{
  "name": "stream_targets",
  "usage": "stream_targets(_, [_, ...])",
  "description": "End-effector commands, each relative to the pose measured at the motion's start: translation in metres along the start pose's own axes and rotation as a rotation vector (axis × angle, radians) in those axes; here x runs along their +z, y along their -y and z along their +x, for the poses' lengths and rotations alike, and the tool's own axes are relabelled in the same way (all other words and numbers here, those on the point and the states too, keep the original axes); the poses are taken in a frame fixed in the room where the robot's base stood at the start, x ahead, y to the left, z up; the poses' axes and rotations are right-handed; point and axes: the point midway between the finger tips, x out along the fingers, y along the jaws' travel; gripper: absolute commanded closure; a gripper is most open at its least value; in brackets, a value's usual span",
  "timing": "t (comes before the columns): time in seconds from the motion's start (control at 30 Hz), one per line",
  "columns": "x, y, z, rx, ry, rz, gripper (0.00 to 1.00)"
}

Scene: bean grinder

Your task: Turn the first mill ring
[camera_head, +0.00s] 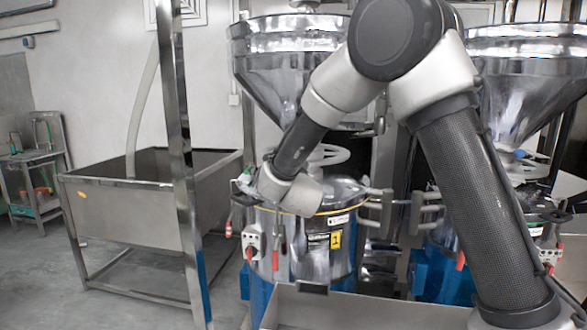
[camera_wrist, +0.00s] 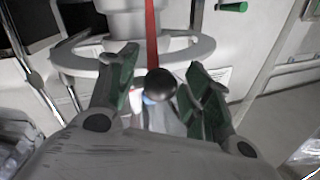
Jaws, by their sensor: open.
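The first mill (camera_head: 310,245) carries a yellow label with a 1 and stands below a steel hopper (camera_head: 285,75). Its pale ring (camera_head: 328,154) shows partly behind my arm in the head view. In the wrist view the ring (camera_wrist: 196,50) runs around a pale column, just beyond my gripper (camera_wrist: 160,64). My gripper is open, with its green-padded fingers apart. A black ball knob (camera_wrist: 160,82) shows between the fingers, and neither finger is seen closed on it. Whether the fingers touch the ring cannot be told. My fingers are hidden in the head view.
A second mill with a hopper (camera_head: 525,80) stands at the right, partly behind my arm. A steel tank (camera_head: 135,215) on legs and an upright post (camera_head: 175,130) are at the left. A steel tray (camera_head: 350,312) lies in front of the first mill.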

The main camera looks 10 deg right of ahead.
Motion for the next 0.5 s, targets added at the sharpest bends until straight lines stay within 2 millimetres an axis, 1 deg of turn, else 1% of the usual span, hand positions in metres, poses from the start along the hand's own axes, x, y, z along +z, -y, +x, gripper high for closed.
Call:
stream_targets(0.07, [0.0, 0.001, -0.005, -0.001, 0.001, 0.0, 0.5])
stream_targets(0.17, [0.0, 0.001, -0.019, -0.001, 0.002, 0.0, 0.5])
stream_targets(0.4, [0.0, 0.002, -0.074, -0.004, 0.002, 0.0, 0.5])
stream_targets(0.5, [0.0, 0.001, -0.093, -0.004, 0.001, 0.0, 0.5])
